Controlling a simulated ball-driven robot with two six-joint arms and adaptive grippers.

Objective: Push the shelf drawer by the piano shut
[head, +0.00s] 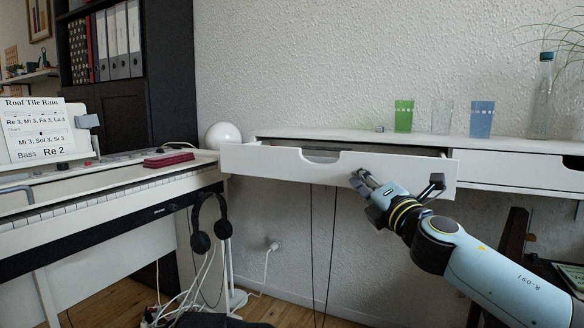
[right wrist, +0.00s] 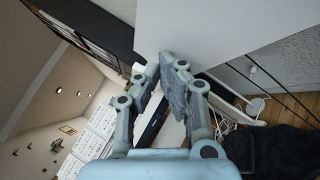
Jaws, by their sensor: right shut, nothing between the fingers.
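The white shelf drawer (head: 270,162) is pulled out from the wall shelf, with a dark gap showing behind its front panel. Its front has a curved cut-out in the top edge. My right gripper (head: 361,178) is shut and empty, with its fingertips at the drawer front, right of the cut-out. I cannot tell whether they touch it. In the right wrist view the closed fingers (right wrist: 172,62) point toward a plain white surface, the drawer front (right wrist: 215,30). My left gripper is not in view.
The digital piano (head: 110,200) stands left of the drawer, with a red case (head: 168,159) on it. Headphones (head: 210,222) hang between them. On the shelf stand a green cup (head: 403,116), a clear glass, a blue cup (head: 481,119) and a bottle (head: 542,97). A second drawer (head: 520,171) at right is closed.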

